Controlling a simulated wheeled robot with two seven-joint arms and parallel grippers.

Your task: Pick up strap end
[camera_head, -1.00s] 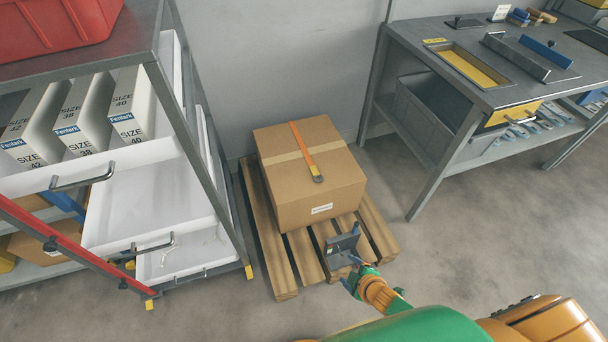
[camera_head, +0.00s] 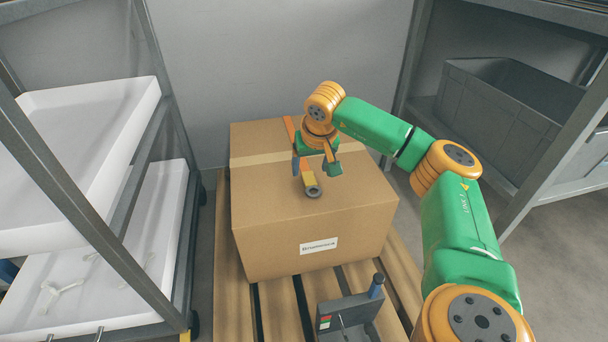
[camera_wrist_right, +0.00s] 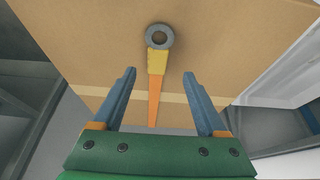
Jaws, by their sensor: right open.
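An orange strap lies over the top of a cardboard box (camera_head: 270,215). Its strap end (camera_head: 311,185), a yellow piece with a dark grey ring, rests on the box top. My right gripper (camera_head: 315,168) is over the box, open, just behind the strap end. In the right wrist view the strap end (camera_wrist_right: 158,48) lies beyond the fingertips, and the orange strap runs between the two blue fingers (camera_wrist_right: 160,78). The gripper holds nothing. Part of the strap is hidden behind the gripper in the head view. My left gripper is out of view.
The box stands on a wooden pallet (camera_head: 233,305). A dark device with a blue handle (camera_head: 347,318) is in front of the box. A rack with white trays (camera_head: 150,215) is on the left.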

